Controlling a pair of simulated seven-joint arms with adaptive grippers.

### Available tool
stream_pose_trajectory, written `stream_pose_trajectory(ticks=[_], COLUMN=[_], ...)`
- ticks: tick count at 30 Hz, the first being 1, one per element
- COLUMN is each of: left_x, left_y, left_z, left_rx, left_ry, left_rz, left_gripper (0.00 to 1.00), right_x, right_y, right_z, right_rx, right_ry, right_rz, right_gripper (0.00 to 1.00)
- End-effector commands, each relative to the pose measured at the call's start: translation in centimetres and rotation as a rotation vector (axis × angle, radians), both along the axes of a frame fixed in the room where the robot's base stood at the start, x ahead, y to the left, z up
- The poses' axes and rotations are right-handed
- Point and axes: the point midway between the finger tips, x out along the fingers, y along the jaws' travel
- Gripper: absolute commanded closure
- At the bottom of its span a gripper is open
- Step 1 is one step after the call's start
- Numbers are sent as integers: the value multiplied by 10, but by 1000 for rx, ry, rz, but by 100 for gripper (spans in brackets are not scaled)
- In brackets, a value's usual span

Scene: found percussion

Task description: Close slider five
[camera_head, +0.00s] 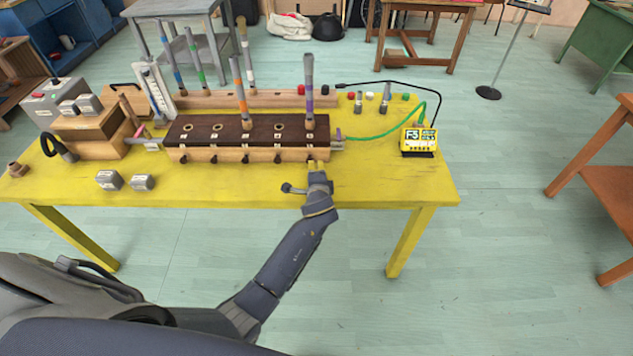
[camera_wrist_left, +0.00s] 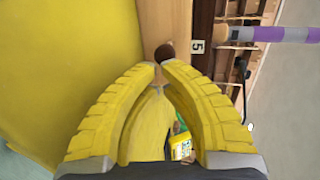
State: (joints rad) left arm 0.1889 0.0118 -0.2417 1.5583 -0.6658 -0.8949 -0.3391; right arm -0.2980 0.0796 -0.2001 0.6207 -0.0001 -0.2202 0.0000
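The slider box (camera_head: 225,155) is a wooden bar with a dark top on the yellow table. Its top has several numbered holes, and several dark slider knobs line its front face. Slider five's round brown knob (camera_wrist_left: 165,51) is beside the "5" label (camera_wrist_left: 198,46) in the left wrist view. A purple-banded tube (camera_head: 309,95) stands at the five end. My left gripper (camera_head: 317,166) is at the box's front right end. Its yellow fingertips (camera_wrist_left: 158,66) nearly meet, just short of the knob, with nothing visible between them. Whether they touch the knob is unclear. My right gripper is out of view.
An orange-banded tube (camera_head: 239,90) stands in the same box. A yellow display unit (camera_head: 419,140) with a green cable is to the right. Small grey blocks (camera_head: 109,180) lie at the front left. The table's front right is clear.

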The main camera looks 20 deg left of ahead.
Motion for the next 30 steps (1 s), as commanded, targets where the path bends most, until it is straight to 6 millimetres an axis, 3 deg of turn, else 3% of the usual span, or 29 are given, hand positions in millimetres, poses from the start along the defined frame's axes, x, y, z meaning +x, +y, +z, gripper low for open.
stream_pose_trajectory(ticks=[4,18,27,30], left_x=[-24,-94,-110,-111], left_y=[-17,-44,-51,-52], left_z=[-2,20,26,18], left_rx=[-3,-2,0,-8], left_ry=[2,1,0,11], left_rz=[-9,-9,-9,-14], left_gripper=[100,100,100,100], right_x=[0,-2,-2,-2], right_y=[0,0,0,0], right_z=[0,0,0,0], right_rx=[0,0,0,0], right_ry=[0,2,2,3], right_rz=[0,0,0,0], right_gripper=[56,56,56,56])
